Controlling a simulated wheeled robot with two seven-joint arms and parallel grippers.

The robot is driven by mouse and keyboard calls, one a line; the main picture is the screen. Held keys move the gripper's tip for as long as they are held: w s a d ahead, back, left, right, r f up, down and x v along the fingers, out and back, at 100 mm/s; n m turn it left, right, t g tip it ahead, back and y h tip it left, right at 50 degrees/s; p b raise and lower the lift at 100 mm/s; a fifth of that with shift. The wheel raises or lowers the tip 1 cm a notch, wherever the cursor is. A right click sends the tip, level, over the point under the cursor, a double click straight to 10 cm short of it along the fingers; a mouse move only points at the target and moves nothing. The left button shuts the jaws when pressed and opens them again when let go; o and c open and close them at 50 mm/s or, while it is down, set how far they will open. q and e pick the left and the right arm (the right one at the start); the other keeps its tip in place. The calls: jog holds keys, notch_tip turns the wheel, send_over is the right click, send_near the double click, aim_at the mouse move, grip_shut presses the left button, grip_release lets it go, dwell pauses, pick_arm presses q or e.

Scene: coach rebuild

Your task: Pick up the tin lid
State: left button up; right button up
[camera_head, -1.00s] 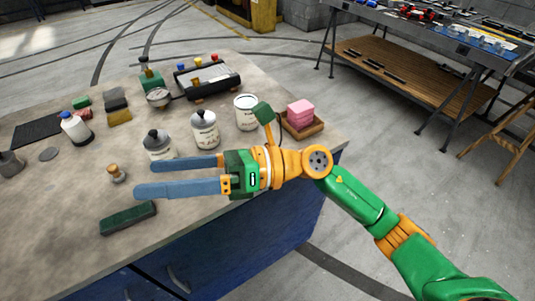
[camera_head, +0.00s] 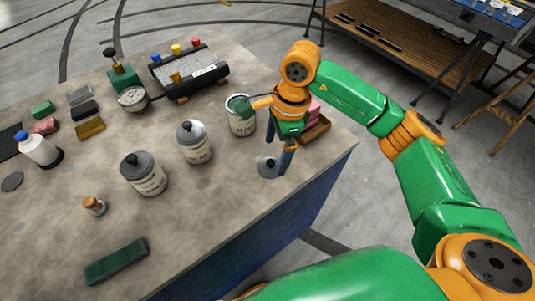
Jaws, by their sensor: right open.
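The tin lid (camera_head: 266,168), a grey disc with a dark knob, lies on the workbench near its right edge. An open white tin (camera_head: 241,121) without a lid stands just behind it. My right gripper (camera_head: 279,160) is open and empty, its blue-grey fingers pointing down at the lid's right side. One finger comes down close beside the lid. The other is partly hidden, and I cannot tell whether either touches it. My left gripper is not in view.
Two lidded tins (camera_head: 194,143) (camera_head: 144,174) stand left of the lid. A wooden tray (camera_head: 314,131) with pink blocks is partly hidden behind my right gripper. A green block (camera_head: 116,262) lies at the front. The bench (camera_head: 220,222) is clear in front of the lid.

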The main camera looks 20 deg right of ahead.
aim_at(272, 161)
jog(key=f, duration=0.2)
jog(key=f+p, duration=0.1)
jog(key=shift+s+a+f, duration=0.3)
jog(key=shift+a, duration=0.1)
jog(key=shift+w+f, duration=0.3)
jog(key=shift+w, duration=0.15)
jog(key=shift+s+r, duration=0.2)
jog(key=shift+s, duration=0.05)
jog(key=c, duration=1.3)
jog(key=shift+w, duration=0.1)
jog(key=shift+w, duration=0.1)
